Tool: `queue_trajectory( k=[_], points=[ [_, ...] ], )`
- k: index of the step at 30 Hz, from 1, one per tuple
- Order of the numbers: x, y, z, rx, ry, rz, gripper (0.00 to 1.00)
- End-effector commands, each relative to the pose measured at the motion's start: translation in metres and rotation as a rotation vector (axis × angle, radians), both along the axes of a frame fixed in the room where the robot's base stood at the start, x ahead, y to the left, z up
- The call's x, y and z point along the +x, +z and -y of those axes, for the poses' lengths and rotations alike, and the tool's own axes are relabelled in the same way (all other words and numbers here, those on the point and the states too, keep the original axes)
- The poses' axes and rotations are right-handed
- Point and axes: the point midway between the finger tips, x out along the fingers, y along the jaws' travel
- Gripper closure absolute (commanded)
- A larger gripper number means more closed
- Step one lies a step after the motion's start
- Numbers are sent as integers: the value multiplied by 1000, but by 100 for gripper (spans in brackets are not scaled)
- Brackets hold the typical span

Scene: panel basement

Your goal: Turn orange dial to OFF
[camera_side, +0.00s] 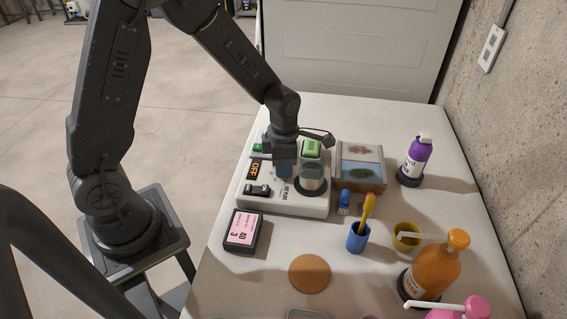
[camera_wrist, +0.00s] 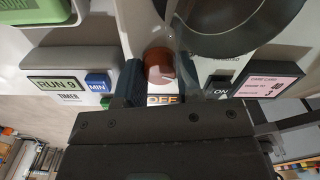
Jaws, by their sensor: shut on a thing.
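The orange dial (camera_wrist: 158,67) shows in the wrist view as a reddish-brown round knob on the white panel (camera_side: 311,209). My gripper (camera_wrist: 159,76) has a dark finger on each side of the dial and is shut on it. A label reading OFF (camera_wrist: 162,99) lies just below the dial, partly cut off by my gripper body. I cannot make out the dial's pointer mark. In the side view my gripper (camera_side: 284,169) reaches down onto the middle of the panel and hides the dial. A dark display with orange OFF text (camera_side: 256,169) sits left of it.
A round container (camera_side: 311,178) stands close right of my gripper. The panel also bears a green block (camera_side: 311,148), a black switch (camera_side: 257,190) and, in the wrist view, a RUN 9 display (camera_wrist: 57,85). Bottles and cups, including a blue cup (camera_side: 358,238), stand to the right.

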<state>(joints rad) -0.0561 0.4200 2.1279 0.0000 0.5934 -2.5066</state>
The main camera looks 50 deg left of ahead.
Motion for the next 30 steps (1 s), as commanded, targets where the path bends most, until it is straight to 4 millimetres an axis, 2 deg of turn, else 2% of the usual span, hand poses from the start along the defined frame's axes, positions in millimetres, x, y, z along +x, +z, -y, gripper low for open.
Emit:
queue_trajectory(
  k=[5, 6, 13, 23, 26, 30],
  points=[
    [0, 0, 0, 1, 0, -1, 90],
    [0, 0, 0, 1, -1, -1, 63],
    [0, 0, 0, 1, -1, -1, 41],
    [0, 5, 0, -1, -1, 1, 41],
    [1, 18, 0, 1, -1, 4, 41],
    [2, 47, 0, 0, -1, 9, 41]
  ],
)
